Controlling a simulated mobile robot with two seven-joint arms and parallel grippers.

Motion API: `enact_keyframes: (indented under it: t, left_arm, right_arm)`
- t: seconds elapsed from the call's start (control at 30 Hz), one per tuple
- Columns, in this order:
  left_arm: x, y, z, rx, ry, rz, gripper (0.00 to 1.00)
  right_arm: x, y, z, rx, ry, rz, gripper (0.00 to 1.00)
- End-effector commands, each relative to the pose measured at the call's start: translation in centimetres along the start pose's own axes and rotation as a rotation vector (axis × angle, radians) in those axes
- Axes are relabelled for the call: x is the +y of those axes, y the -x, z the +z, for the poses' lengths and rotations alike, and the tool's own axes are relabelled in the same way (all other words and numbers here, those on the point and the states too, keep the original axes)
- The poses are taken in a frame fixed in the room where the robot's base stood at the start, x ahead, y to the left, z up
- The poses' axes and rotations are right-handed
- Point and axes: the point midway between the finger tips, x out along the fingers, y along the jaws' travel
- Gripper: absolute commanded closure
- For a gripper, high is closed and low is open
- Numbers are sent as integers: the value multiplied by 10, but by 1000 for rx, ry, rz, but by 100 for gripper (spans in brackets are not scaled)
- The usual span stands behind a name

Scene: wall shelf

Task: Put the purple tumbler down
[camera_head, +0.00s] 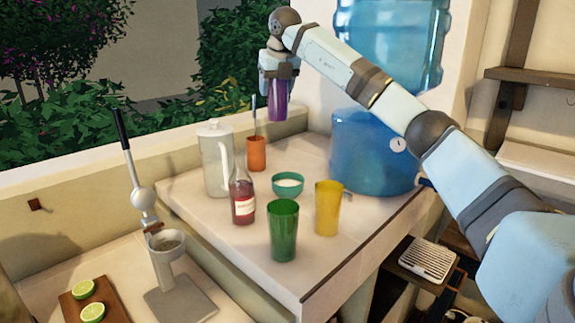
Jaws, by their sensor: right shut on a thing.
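My right arm reaches in from the right. My right gripper (279,84) points down and is shut on the purple tumbler (279,106). The tumbler hangs upright above the back of the white counter (262,265), in front of the low wall by the greenery. The gripper body hides the tumbler's upper part. My left gripper is not in view.
A green tumbler (283,232), yellow tumbler (328,208), red bottle (242,198), teal bowl (288,185), white pitcher (214,160) and orange cup (256,155) stand on the counter. A blue water dispenser (368,160) stands at right. The front right corner is clear.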

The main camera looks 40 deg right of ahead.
Motion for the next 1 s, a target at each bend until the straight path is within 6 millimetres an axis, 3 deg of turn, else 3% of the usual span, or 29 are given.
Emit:
enact_keyframes:
  t: [0.2,0.5,0.77,1.0]
  left_arm:
    - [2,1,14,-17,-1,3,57]
    - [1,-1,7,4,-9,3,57]
    - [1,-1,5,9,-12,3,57]
    - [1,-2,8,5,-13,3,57]
  right_arm:
    - [-1,-55,-24,5,1,-3,67]
    - [0,-120,-51,3,1,-1,67]
    - [0,-140,-60,2,0,-1,67]
    - [0,-171,-73,2,1,0,67]
